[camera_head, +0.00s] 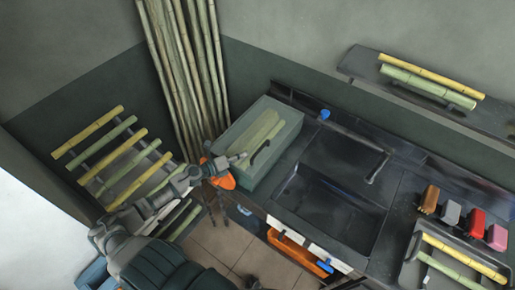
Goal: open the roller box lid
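The roller box (272,168) is a grey-green box at the left end of the dark counter. Long pale green shapes show at its top; I cannot tell whether they lie under a see-through lid or in the open. A dark curved handle (260,153) shows near its front right side. My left arm reaches in from the lower left. My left gripper (238,159) is at the box's front left top edge, left of the handle. The fingers are too small to tell whether they are open or touching the box. My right gripper is not in view.
A dark sink (330,208) with a faucet (378,166) lies right of the box. An orange object (222,180) hangs by my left wrist. A rack of canes (120,160) and upright poles (187,75) stand left and behind. Coloured blocks (473,222) and a cane tray (408,275) sit right.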

